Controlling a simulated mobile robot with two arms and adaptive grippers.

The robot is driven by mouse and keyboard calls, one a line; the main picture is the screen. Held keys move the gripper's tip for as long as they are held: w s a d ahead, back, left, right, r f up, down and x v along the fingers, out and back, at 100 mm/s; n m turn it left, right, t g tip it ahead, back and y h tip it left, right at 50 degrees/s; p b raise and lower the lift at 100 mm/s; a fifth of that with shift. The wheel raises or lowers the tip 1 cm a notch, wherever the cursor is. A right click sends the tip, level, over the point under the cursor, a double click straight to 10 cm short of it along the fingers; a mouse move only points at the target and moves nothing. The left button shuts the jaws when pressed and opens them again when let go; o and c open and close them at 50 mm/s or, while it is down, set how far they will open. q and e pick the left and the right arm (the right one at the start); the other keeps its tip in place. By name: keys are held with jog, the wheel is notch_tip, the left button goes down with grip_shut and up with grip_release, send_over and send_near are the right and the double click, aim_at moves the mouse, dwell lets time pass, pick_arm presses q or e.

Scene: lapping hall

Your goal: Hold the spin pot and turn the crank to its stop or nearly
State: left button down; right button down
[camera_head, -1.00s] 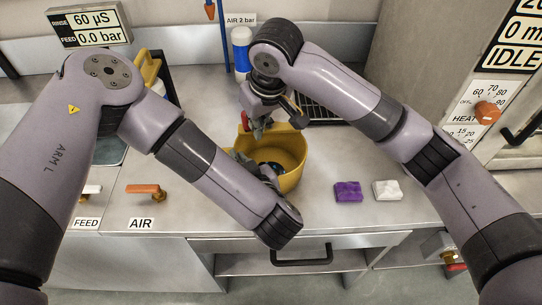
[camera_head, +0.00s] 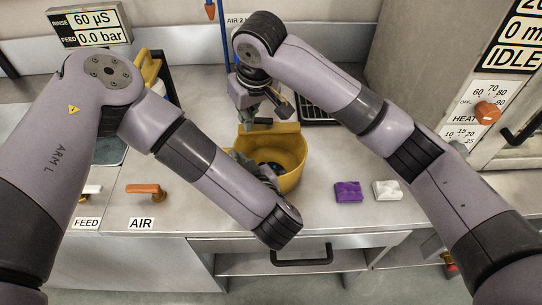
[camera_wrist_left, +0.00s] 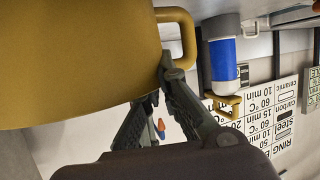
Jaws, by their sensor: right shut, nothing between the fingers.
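The spin pot (camera_head: 291,157) is a yellow bowl on the steel bench with dark parts inside. It fills the upper left of the left wrist view (camera_wrist_left: 75,60), where a yellow loop handle (camera_wrist_left: 187,38) shows on it. My left gripper (camera_head: 240,158) is at the pot's left side; in the left wrist view its fingers (camera_wrist_left: 158,85) close in on the pot's edge beside the handle, tips partly hidden. My right gripper (camera_head: 264,116) is shut and empty, pointing down above the pot's back rim. I cannot make out the crank clearly.
A purple block (camera_head: 347,191) and a white block (camera_head: 387,190) lie right of the pot. Orange AIR (camera_head: 146,191) and white FEED (camera_head: 92,190) valve handles sit at the bench's left front. A dark rack (camera_head: 320,109) is behind. The bench right of the blocks is clear.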

jog(key=shift+w+a, duration=0.15)
jog(key=shift+w, duration=0.55)
jog(key=shift+w+a, duration=0.1)
jog(key=shift+w, duration=0.6)
jog(key=w+d, duration=0.5)
jog(key=shift+w, duration=0.15)
dwell(1.2)
notch_tip(320, 180, up, 7)
dwell(0.7)
jog(key=shift+a+r, duration=0.1)
jog(key=shift+a, duration=0.05)
